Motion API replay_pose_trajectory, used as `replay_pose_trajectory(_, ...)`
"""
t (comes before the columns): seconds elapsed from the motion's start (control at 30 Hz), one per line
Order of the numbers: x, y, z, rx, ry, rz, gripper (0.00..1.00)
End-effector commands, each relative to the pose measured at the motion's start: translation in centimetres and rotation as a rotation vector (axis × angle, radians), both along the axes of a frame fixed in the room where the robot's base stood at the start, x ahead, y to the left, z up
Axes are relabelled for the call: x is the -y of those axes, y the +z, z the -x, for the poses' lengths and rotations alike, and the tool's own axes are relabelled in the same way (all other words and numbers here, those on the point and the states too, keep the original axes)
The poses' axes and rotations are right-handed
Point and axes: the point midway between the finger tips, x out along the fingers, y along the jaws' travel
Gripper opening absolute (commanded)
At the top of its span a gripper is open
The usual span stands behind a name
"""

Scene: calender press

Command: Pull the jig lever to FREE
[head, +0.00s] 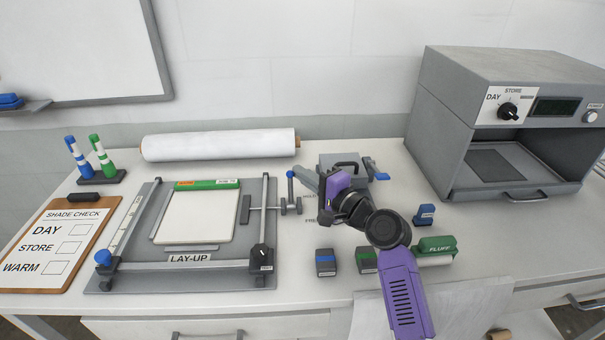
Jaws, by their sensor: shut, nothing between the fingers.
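The jig lever (291,188) is a short grey bar with a blue knob, standing roughly upright at the right end of the clamp rod on the lay-up jig (130,271). Part of a FREE label (313,220) shows on the table to the right of the lever's base. My gripper (299,175) is shut and empty, its grey fingers at the right side of the blue knob. Whether they touch the knob I cannot tell. My purple wrist and arm hide the table right of the lever. A white pad with a green-topped edge (198,218) lies in the jig.
A grey box with a dark handle (338,159) stands just behind my gripper. A white roll (220,145) lies behind the jig. A grey light booth (440,130) stands at right.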

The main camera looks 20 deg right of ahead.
Motion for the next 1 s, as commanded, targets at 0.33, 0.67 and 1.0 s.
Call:
replay_pose_trajectory(0.33,-0.5,0.3,1.2,-0.002,0.003,0.000,0.00)
replay_pose_trajectory(0.67,-1.2,-0.3,3.0,0.000,0.004,0.000,0.00)
replay_pose_trajectory(1.0,-1.4,-0.6,3.9,0.092,0.002,0.029,0.00)
